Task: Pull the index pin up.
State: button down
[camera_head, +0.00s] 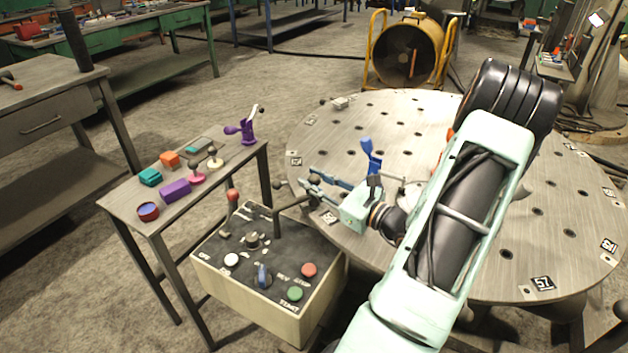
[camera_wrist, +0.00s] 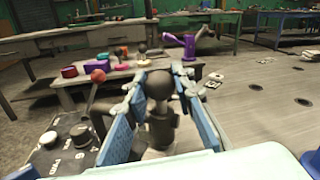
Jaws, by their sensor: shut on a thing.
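The index pin (camera_wrist: 158,86), a dark upright post with a round knob, stands between my fingers in the wrist view. Its lower body (camera_wrist: 161,128) shows below the knob at the rim of the round table. My gripper (camera_wrist: 159,78) has its two blue fingers on either side of the pin and is shut on it. In the head view my gripper (camera_head: 309,190) is at the left rim of the round steel table (camera_head: 325,130). There the fingers and small dark parts overlap, so the pin is hard to make out.
A control box (camera_head: 245,297) with a red-knobbed lever (camera_head: 232,196) and several buttons stands left of my gripper. Behind it, a narrow bench (camera_head: 225,170) carries small coloured objects and a purple clamp (camera_head: 243,128). A blue upright part (camera_head: 370,157) shows beside my gripper.

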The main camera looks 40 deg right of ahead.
aim_at(318, 178)
jog(key=shift+r+p, duration=1.35)
jog(key=shift+r, duration=0.35)
jog(key=shift+w+r, duration=0.1)
jog(key=c, duration=1.6)
grip_release()
jog(key=shift+s+d, duration=0.15)
jog(key=shift+s, duration=0.45)
jog(key=s, duration=0.3)
jog(key=s+d, duration=0.1)
jog(key=s, duration=0.3)
jog(key=s+d, duration=0.1)
jog(key=s, duration=0.2)
jog(key=shift+s, duration=0.4)
